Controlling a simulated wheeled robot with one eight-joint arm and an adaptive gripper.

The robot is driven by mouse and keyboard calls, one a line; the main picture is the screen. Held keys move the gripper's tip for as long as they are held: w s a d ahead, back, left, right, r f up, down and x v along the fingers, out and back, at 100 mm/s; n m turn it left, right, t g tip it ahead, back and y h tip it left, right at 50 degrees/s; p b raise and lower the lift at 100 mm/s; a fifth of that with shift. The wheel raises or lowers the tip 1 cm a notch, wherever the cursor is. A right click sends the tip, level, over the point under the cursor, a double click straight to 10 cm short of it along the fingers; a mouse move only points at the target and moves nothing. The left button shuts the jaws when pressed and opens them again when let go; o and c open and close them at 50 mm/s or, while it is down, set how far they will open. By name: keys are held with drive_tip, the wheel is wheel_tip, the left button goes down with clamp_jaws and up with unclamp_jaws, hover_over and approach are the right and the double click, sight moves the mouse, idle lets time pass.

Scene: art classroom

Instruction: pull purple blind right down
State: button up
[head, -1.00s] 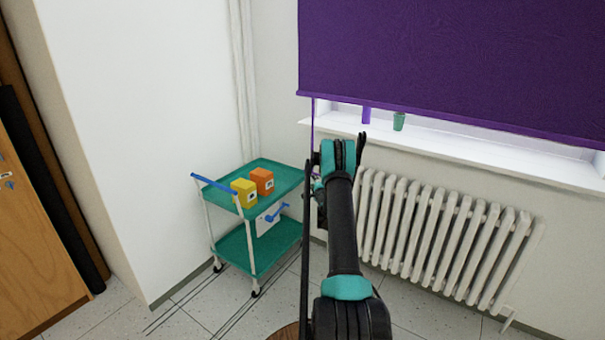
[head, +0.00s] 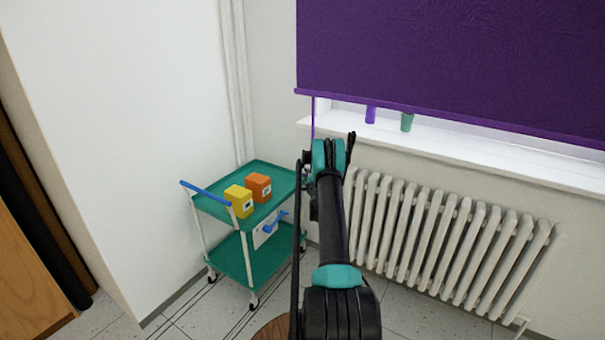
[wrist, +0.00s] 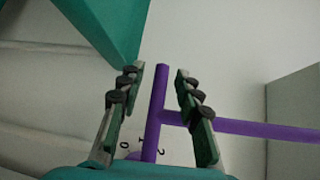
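The purple blind (head: 450,50) hangs over the window at the upper right of the head view, its lower edge above the sill. A thin purple cord or rod (head: 313,118) hangs from its left end towards my gripper (head: 345,142). In the wrist view my gripper (wrist: 159,72) is open, with its two fingers on either side of an upright purple bar (wrist: 157,95). Gaps show between bar and fingers. A second purple bar (wrist: 250,128) runs right from it. Small figures like 0, 1 and 2 show near its foot. The fingertips are small and partly unclear in the head view.
A white radiator (head: 440,240) stands under the window sill (head: 480,148). A purple item (head: 370,115) and a green item (head: 407,122) stand on the sill. Left of my arm is a green trolley (head: 212,205) with a yellow box (head: 238,201) and an orange box (head: 258,187).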

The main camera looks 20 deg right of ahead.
drive_tip(key=shift+w, duration=0.45)
clamp_jaws()
drive_tip(key=shift+f, duration=0.1)
